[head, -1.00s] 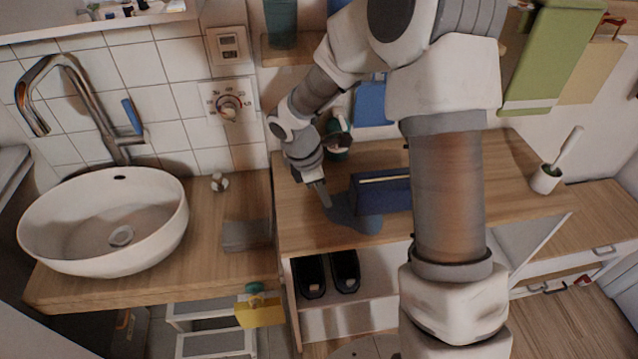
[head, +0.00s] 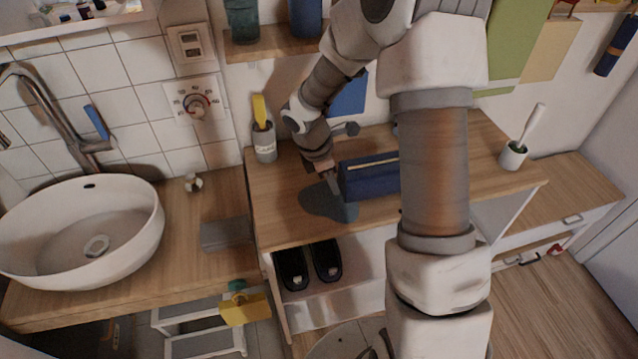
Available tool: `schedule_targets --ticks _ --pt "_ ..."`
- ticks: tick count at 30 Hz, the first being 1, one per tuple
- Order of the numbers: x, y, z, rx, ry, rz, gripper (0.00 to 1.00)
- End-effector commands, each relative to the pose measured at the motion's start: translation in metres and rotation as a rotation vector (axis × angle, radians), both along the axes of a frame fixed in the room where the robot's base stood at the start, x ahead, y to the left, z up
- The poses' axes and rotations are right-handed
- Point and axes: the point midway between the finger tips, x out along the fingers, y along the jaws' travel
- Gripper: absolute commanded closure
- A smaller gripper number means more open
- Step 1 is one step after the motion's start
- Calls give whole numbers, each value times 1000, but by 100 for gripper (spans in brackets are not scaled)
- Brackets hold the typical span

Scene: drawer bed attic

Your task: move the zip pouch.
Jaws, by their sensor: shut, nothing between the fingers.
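The zip pouch, a dark blue block-like pouch (head: 370,181) with a pale strip along its top, stands on the wooden cabinet top in the head view. My arm hides its right end. My gripper (head: 335,184) points down at the pouch's left end, shut with nothing in it. Its tip is very close to the pouch; I cannot tell whether they touch. A flat grey-blue patch (head: 322,205) lies on the wood below the gripper and reaches the pouch's left front corner.
A white cup with a brush (head: 513,156) stands at the right. Left are a grey block (head: 225,234) and a basin (head: 80,240). Dark shoes (head: 292,268) sit in the shelf below.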

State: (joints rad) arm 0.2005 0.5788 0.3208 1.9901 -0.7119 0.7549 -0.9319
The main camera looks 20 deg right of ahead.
Motion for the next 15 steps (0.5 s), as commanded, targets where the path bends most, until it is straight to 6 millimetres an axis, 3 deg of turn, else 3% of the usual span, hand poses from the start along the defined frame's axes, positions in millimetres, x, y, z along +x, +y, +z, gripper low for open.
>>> schedule_targets --ticks 1,9,15 --pt "-1 -18 5 -2 2 -7 100" --pt "-1 -99 5 0 2 -7 100" --pt "-1 -140 3 0 2 -4 100"
